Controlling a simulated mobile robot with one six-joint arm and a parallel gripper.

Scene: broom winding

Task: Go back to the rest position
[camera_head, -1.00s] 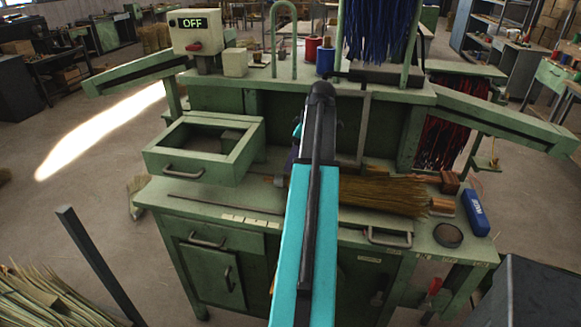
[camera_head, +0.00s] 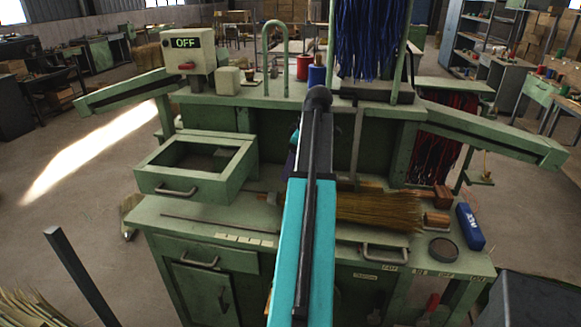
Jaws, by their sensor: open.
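My arm reaches forward over the middle of the green workbench (camera_head: 190,213). Its links hide my gripper, so I cannot see the jaws or what is near them. A straw broom (camera_head: 375,209) lies on the bench top, just right of my arm. Its left part is hidden behind the arm.
An open drawer unit (camera_head: 195,183) juts out on the left of the bench. A control box reading OFF (camera_head: 187,52) and thread spools (camera_head: 317,77) stand on the upper shelf. A blue box (camera_head: 470,226) and a round dish (camera_head: 443,249) sit at right. A dark post (camera_head: 78,275) stands front left.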

